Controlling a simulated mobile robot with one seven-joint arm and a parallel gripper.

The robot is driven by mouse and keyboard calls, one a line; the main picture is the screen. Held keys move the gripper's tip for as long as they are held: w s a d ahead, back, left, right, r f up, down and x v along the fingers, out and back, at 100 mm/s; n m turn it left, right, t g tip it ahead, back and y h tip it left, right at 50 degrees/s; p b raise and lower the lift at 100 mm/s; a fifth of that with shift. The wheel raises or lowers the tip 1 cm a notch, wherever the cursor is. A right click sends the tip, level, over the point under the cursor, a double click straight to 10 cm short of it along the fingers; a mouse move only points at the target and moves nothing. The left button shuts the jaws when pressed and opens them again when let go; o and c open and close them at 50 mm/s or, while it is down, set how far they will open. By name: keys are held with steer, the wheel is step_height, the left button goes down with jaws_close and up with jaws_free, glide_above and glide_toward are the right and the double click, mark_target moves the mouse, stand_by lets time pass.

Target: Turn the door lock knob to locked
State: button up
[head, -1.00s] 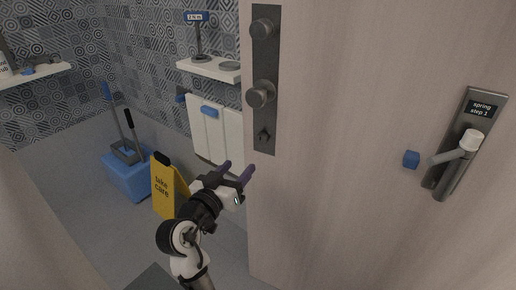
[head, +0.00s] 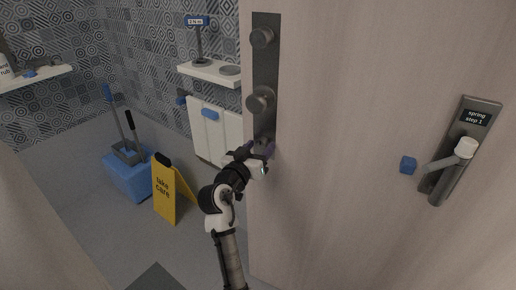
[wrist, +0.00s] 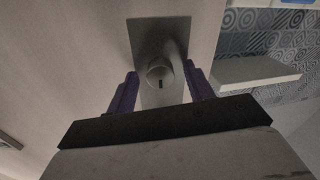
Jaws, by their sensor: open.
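A dark lock plate (head: 265,68) is fixed upright near the left edge of the pale door (head: 350,100). It carries an upper round knob (head: 262,38) and a middle round knob (head: 260,100). Its lower end is hidden behind my gripper (head: 260,150) in the head view. In the wrist view a round knob (wrist: 160,74) with a dark slot mark stands on the plate (wrist: 150,35). My open purple fingers lie on either side of this knob. I cannot tell whether they touch it.
Left of the door are a yellow sign (head: 170,190), a blue bucket (head: 128,178) and a shelf (head: 208,72).

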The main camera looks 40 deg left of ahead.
steer(key=c, duration=1)
steer(key=shift+o, duration=0.2)
steer(key=n+p, duration=0.2)
steer(key=n, duration=0.1)
steer(key=shift+r+n, duration=0.15)
steer(key=shift+n, duration=0.25)
steer(key=n+p, duration=0.4)
steer(key=n, duration=0.1)
steer(key=shift+r+n, duration=0.1)
steer(key=shift+n, duration=0.2)
steer(key=n+p, duration=0.4)
steer(key=n, duration=0.1)
steer(key=shift+p, duration=0.3)
steer(key=shift+n+p, duration=1.3)
steer(key=shift+n, duration=0.5)
